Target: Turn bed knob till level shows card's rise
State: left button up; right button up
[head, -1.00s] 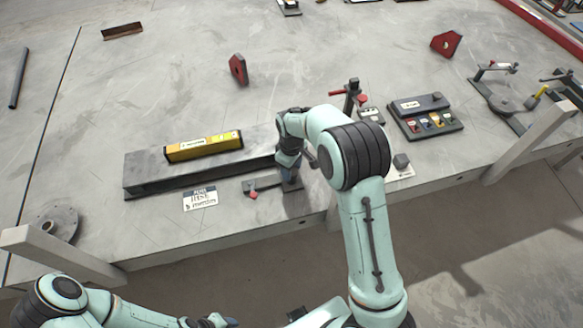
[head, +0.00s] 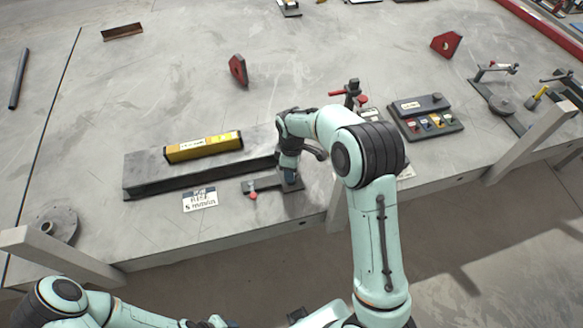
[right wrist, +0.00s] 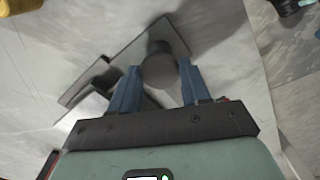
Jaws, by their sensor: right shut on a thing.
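The yellow level (head: 203,147) lies along the top of the long grey bed (head: 140,178) in the head view. Its bubble is too small to read. The white card (head: 200,199) lies in front of the bed; "RISE" seems to show on it, the rest is unclear. My right gripper (head: 290,180) is at the bed's right front end, pointing down. In the right wrist view, its blue fingers (right wrist: 158,82) are shut on a dark round knob (right wrist: 160,66) above a flat grey plate. My left gripper (head: 215,322) is barely in view at the bottom edge, its jaws unclear.
A small red-tipped clamp (head: 252,191) sits just left of my right gripper. A red-handled clamp (head: 352,92) and a dark tray of parts (head: 425,118) stand to the right. A round flange (head: 57,222) lies at the left front.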

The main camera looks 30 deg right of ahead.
jog(key=o, duration=1.1)
jog(key=shift+c, duration=0.2)
jog(key=shift+r, duration=0.15)
pick_arm(q)
jog(key=shift+w+r+p, duration=0.5)
jog(key=shift+w+r, duration=0.05)
jog(key=shift+r, duration=0.15)
pick_arm(e)
notch_tip(320, 180, up, 13)
